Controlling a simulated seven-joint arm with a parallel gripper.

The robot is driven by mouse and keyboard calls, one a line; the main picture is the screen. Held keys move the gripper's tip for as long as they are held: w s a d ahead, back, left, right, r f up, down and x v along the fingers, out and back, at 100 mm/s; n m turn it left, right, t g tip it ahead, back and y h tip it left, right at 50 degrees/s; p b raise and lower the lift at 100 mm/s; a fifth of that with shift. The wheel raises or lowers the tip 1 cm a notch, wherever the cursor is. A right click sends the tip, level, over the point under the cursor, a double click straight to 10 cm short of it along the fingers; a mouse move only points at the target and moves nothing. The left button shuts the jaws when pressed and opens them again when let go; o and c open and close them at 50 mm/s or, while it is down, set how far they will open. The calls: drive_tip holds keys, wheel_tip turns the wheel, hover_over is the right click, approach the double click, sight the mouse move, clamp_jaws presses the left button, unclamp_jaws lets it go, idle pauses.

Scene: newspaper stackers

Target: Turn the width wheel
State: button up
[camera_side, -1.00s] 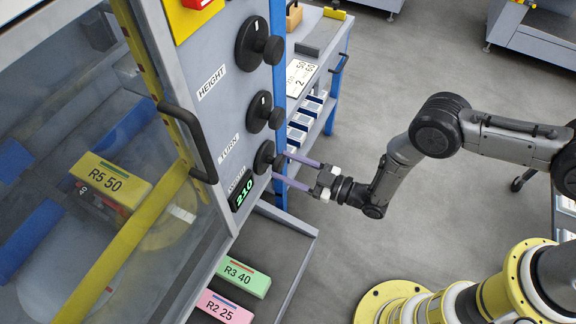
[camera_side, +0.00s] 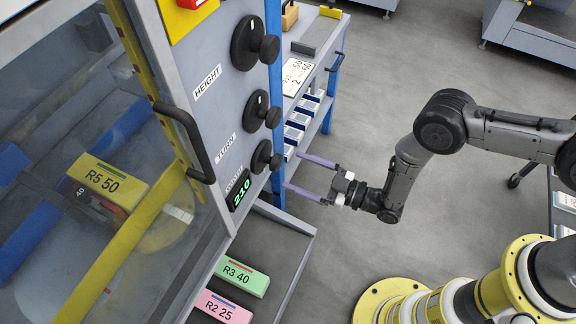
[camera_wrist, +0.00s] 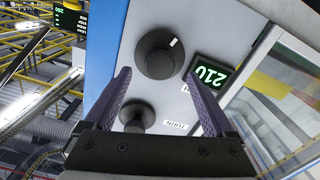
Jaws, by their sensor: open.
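The width wheel (camera_side: 262,157) is the lowest of the black wheels on the grey panel. It also shows in the wrist view (camera_wrist: 158,55), with a white mark on its rim. The green display (camera_side: 241,193) beside it reads 210; it also shows in the wrist view (camera_wrist: 210,74). My gripper (camera_side: 294,170) is open and empty, with its purple fingers apart and pointing at the panel. Its tips are off the wheel, a little to the right of and below it in the side view. In the wrist view my gripper (camera_wrist: 157,77) has the wheel beyond its tips.
The turn wheel (camera_side: 260,112) and the height wheel (camera_side: 254,46) sit above on the same panel. A black door handle (camera_side: 190,140) juts out at left. A tray (camera_side: 300,247) with a green block (camera_side: 239,278) and a pink block (camera_side: 222,308) lies below. Open floor is at right.

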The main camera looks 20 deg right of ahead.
drive_tip(key=v, duration=0.9)
drive_tip(key=shift+s+d, duration=0.25)
drive_tip(key=shift+d, duration=0.05)
drive_tip(key=shift+r, duration=0.1)
